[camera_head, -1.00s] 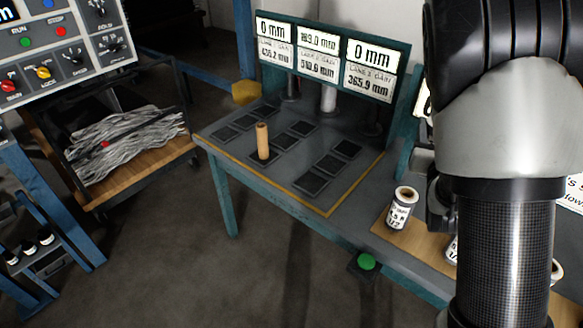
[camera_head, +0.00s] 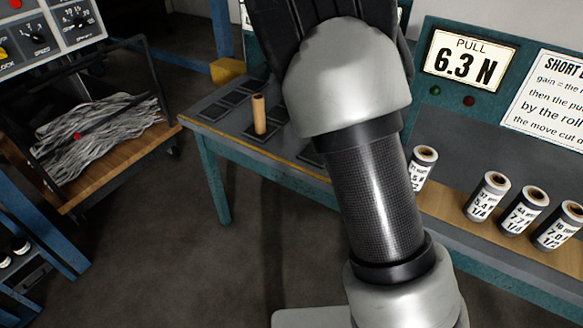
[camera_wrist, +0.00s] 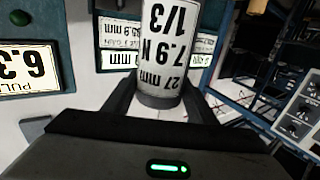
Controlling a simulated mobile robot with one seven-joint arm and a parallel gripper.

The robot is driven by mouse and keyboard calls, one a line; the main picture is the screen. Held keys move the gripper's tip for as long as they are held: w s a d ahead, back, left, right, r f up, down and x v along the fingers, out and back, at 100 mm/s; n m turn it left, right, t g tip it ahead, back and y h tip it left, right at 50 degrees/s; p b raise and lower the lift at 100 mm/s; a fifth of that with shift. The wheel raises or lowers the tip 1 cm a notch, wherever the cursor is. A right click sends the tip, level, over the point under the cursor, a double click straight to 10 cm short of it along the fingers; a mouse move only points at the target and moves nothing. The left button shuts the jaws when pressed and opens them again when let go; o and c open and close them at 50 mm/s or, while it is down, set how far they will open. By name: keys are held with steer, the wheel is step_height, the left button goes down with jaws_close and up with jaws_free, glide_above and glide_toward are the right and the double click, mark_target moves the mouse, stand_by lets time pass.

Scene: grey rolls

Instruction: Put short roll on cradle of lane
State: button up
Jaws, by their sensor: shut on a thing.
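In the wrist view my gripper (camera_wrist: 160,100) is shut on a white-labelled roll (camera_wrist: 166,45). Its label is upside down and reads 1/3, 7.9 N, 27 mm. The roll stands out between the two dark fingers, and its far end is cut off by the frame top. In the head view my arm hides the gripper, the held roll and the lane cradles. Lane readouts (camera_wrist: 118,58) show partly behind the roll in the wrist view. More labelled rolls stand upright on a wooden strip, including one beside my arm (camera_head: 423,167) and others to the right (camera_head: 487,196).
A plain brown tube (camera_head: 259,113) stands upright on the teal bench (camera_head: 205,128), among dark square pads. A display (camera_head: 463,60) reads PULL 6.3 N. A cart of grey strands (camera_head: 100,130) stands left. Floor between cart and bench is clear.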

steer(key=w+a+f+m+g+h+b, duration=0.1)
steer(key=w+a+f+m+h+b, duration=0.15)
steer(key=w+f+h+b, duration=0.45)
step_height(320, 180, down, 10)
steer(key=w+y, duration=0.2)
steer(key=shift+w+d+f+m, duration=0.2)
steer(key=shift+w+d+m, duration=0.1)
steer(key=shift+m, duration=0.15)
steer(key=shift+f+b, duration=0.25)
steer(key=shift+b, duration=0.1)
steer(key=o, duration=1.5)
